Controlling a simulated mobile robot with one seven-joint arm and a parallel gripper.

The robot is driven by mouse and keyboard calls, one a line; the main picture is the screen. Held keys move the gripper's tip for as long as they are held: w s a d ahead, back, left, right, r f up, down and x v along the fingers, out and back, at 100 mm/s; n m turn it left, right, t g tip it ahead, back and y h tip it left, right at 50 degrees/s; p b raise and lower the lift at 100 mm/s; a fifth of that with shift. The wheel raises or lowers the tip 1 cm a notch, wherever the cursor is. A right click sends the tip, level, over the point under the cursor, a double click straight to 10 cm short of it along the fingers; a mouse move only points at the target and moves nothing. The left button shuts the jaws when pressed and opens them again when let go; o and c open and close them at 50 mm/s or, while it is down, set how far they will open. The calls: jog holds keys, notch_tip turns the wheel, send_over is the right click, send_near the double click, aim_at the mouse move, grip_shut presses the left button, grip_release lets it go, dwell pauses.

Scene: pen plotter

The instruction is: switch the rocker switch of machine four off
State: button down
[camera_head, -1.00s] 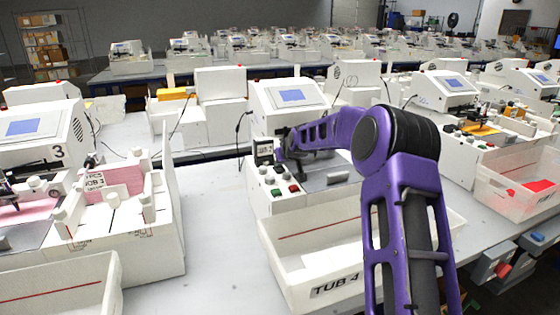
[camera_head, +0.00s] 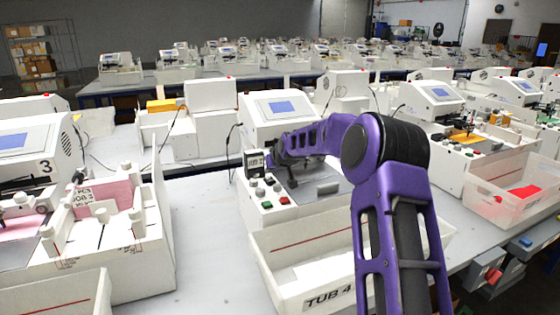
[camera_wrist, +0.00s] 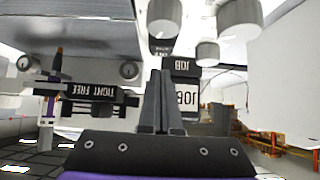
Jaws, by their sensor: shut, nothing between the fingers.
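Machine four is the white machine (camera_head: 254,112) behind the tub marked TUB 4 (camera_head: 270,262). It has a blue screen (camera_head: 281,107) and a control panel with grey knobs, a green button (camera_head: 267,205) and a red button (camera_head: 285,200). I cannot make out the rocker switch in either view. My purple arm reaches over the machine from the right, and its end is near a small black-framed counter (camera_head: 255,163); the fingertips are too small to make out there.
A clear tub with a red item (camera_head: 525,190) sits at the right. Bare grey tabletop (camera_head: 205,230) lies between machines three and four. Round grey knobs (camera_wrist: 240,14) hang close in the wrist view.

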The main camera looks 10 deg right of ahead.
jog(key=v, duration=1.5)
jog(key=shift+r, duration=0.15)
